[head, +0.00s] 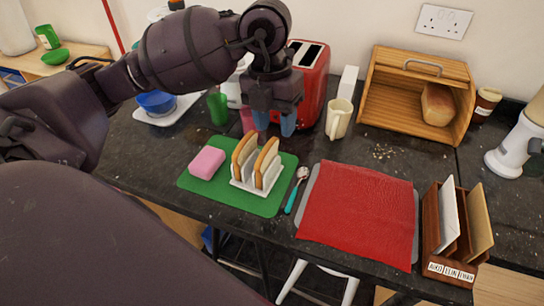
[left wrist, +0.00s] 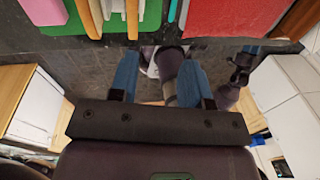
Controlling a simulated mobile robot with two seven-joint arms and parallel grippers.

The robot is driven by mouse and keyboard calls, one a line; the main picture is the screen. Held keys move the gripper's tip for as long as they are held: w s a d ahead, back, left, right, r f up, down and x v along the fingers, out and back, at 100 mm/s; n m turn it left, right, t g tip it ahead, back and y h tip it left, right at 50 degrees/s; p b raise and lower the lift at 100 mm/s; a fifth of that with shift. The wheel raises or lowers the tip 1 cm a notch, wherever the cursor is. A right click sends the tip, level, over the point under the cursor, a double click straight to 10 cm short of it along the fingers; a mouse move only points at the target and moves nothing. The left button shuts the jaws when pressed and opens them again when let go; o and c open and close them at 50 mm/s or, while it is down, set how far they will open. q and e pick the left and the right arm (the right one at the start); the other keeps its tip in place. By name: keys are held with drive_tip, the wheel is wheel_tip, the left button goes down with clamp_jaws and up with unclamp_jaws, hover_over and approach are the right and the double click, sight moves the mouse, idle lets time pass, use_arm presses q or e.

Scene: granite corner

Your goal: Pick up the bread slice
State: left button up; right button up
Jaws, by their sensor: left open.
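Two bread slices (head: 244,152) (head: 267,163) stand upright in a white toast rack (head: 249,187) on a green mat (head: 213,192). In the left wrist view a slice (left wrist: 88,16) and the mat (left wrist: 150,14) show at the top edge. My left gripper (head: 275,122) is open and empty, with blue fingertips pointing down, just behind the rack in the head view. Its fingers also show in the left wrist view (left wrist: 158,65). My right gripper seems to show small and dark in the left wrist view (left wrist: 243,64); its jaws are unclear.
A pink block (head: 207,162) lies left of the rack. A spoon (head: 296,190) and red cloth (head: 357,214) lie to the right. A letter holder (head: 449,238) stands front right.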

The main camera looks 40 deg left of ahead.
sight(267, 147)
use_arm(q)
drive_tip(key=shift+w+a+r+n+y, duration=0.15)
drive_tip(key=shift+w+a+r+y, duration=0.1)
drive_tip(key=shift+a+y, duration=0.25)
drive_tip(key=shift+w+a+r+n+y, duration=0.15)
drive_tip(key=shift+w+a+r+y, duration=0.15)
drive_tip(key=shift+a, duration=0.35)
drive_tip(key=shift+a+f, duration=0.1)
drive_tip(key=shift+f, duration=0.25)
wheel_tip(267, 147, down, 10)
drive_tip(key=shift+a+b, duration=0.1)
drive_tip(key=shift+b, duration=0.2)
clamp_jaws()
